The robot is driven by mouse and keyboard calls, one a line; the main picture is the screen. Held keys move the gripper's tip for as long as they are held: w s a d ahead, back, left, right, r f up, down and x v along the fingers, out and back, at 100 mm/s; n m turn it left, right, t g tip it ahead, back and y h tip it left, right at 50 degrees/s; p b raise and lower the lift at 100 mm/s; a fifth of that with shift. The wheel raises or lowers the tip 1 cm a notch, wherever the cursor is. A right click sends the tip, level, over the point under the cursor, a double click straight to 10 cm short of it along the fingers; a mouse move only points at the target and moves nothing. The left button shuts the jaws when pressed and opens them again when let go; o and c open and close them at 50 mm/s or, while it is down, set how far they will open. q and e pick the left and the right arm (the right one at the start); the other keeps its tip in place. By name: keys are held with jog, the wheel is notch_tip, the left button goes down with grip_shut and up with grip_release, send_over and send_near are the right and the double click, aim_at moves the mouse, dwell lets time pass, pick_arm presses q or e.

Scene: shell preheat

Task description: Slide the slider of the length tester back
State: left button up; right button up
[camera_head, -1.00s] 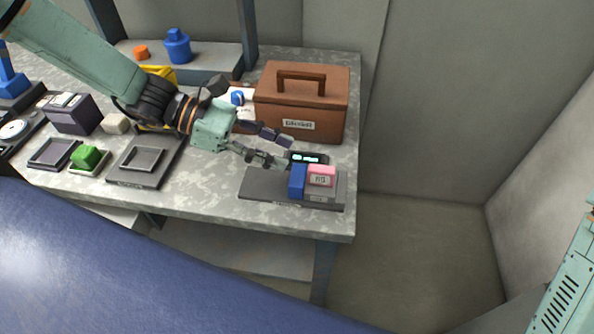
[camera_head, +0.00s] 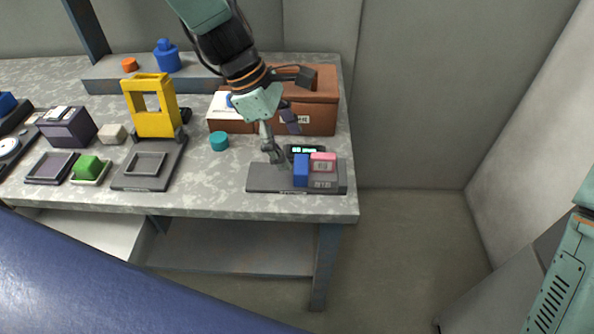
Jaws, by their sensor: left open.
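The length tester has a dark grey base (camera_head: 268,178) near the right end of the table. Its blue slider (camera_head: 301,171) stands upright beside a pink block (camera_head: 322,157), with little or no gap visible between them. A small lit display (camera_head: 304,149) is behind them. My left gripper (camera_head: 283,144) points down, open and empty, above and behind the left part of the tester, left of the slider. I cannot tell whether a finger touches the tester. My right gripper is not in view.
A brown case (camera_head: 318,108) stands close behind the tester. A teal cylinder (camera_head: 219,141) and a yellow frame (camera_head: 153,108) are to the left. The table between the teal cylinder and tester is clear.

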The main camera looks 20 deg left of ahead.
aim_at(300, 164)
pick_arm(q)
jog(key=shift+n, duration=0.9)
jog(key=b+x, duration=0.1)
jog(key=x, duration=0.1)
jog(key=w+b+x, duration=0.1)
jog(key=x, duration=0.1)
jog(key=b+x, duration=0.1)
jog(key=x, duration=0.2)
jog(key=shift+w+a+f, duration=0.15)
jog(key=shift+a, duration=0.2)
jog(key=shift+w+d+f, duration=0.1)
jog(key=shift+f, duration=0.35)
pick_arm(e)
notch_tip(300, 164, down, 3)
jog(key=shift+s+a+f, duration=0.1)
pick_arm(q)
jog(key=shift+d+r, duration=0.1)
jog(key=c, duration=0.6)
grip_shut()
